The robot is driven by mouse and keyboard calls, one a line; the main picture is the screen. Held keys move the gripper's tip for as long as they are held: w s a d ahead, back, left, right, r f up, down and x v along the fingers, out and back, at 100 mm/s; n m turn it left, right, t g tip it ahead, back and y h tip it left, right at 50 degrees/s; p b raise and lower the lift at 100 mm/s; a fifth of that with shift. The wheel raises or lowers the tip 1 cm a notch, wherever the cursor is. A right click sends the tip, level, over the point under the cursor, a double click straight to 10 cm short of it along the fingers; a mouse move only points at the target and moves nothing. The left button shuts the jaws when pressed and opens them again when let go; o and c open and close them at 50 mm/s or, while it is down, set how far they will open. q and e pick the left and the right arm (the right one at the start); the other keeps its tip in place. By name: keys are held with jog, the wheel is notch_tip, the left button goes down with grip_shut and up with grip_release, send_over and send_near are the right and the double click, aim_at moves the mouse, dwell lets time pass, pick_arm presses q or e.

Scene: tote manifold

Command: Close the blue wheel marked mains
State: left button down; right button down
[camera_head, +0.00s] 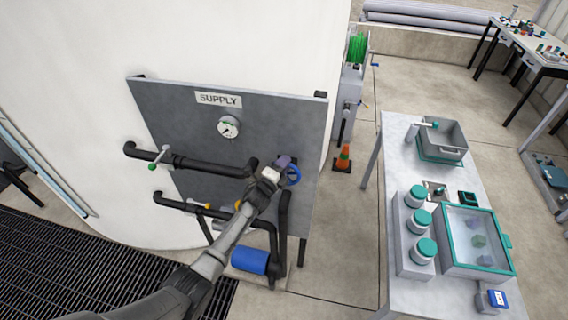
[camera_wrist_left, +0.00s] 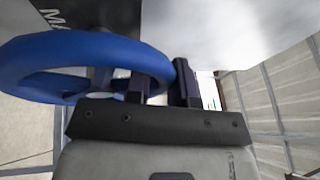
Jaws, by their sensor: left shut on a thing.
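The blue wheel (camera_head: 294,175) sits at the right end of the pipework on the grey supply panel (camera_head: 290,115). In the left wrist view the blue wheel (camera_wrist_left: 100,50) fills the upper left, with part of a label reading "MA" behind it. My left gripper (camera_head: 284,163) is at the wheel's upper left in the head view. In the left wrist view its two dark fingers (camera_wrist_left: 162,88) stand on either side of the wheel's rim, and it is shut on the rim. My arm hides part of the pipework below. My right gripper is not in view.
Black pipes (camera_head: 200,163) with a green-tipped lever (camera_head: 157,160) and a yellow-handled valve (camera_head: 208,206) run across the panel. A gauge (camera_head: 228,127) is above. A blue cylinder (camera_head: 250,260) lies below. A white table (camera_head: 385,200) and orange cone (camera_head: 343,158) stand to the right.

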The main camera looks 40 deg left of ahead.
pick_arm(q)
jog(key=c, duration=1.2)
grip_release()
jog(key=shift+d+r, duration=0.2)
jog(key=shift+r, duration=0.2)
jog(key=shift+o, duration=0.5)
jog(key=shift+f, duration=0.15)
jog(key=v, duration=1.3)
jog(key=shift+s, duration=0.4)
jog(key=shift+f, duration=0.1)
